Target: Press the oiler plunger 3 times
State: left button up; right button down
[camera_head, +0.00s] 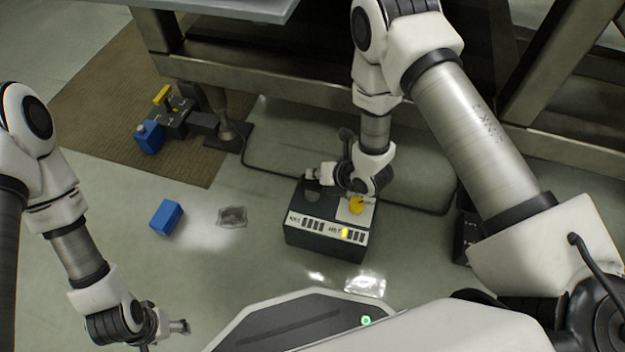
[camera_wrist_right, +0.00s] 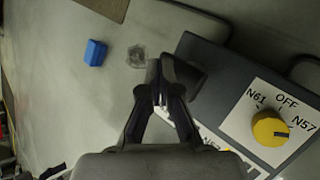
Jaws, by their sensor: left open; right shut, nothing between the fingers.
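I cannot tell for sure which part is the oiler plunger. A blue container (camera_head: 149,137) with a small light top stands at the black fixture at upper left. My right gripper (camera_head: 340,178) is over the dark control box (camera_head: 325,240). In the right wrist view, my right gripper (camera_wrist_right: 160,70) is shut and empty. Its tips are beside a dark raised part (camera_wrist_right: 183,76) at the box's edge; contact is unclear. A yellow knob (camera_wrist_right: 269,128) sits on a white plate marked N61, OFF and N57.
A blue block (camera_head: 166,217) lies on the floor, with a clear, shiny patch (camera_head: 232,217) to its right. A yellow part (camera_head: 162,95) tops the black fixture (camera_head: 190,122) on the brown mat (camera_head: 105,100). A metal frame (camera_head: 300,88) closes off the back.

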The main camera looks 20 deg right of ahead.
aim_at(312, 180)
dwell(0.5)
jog(key=shift+f, duration=0.4)
jog(key=shift+f+b, duration=0.95)
jog(key=shift+f, duration=0.15)
dwell(0.9)
jog(key=shift+r+p, duration=1.5)
jog(key=shift+r, duration=0.05)
notch_tip(312, 180, up, 5)
jog(key=p, duration=0.4)
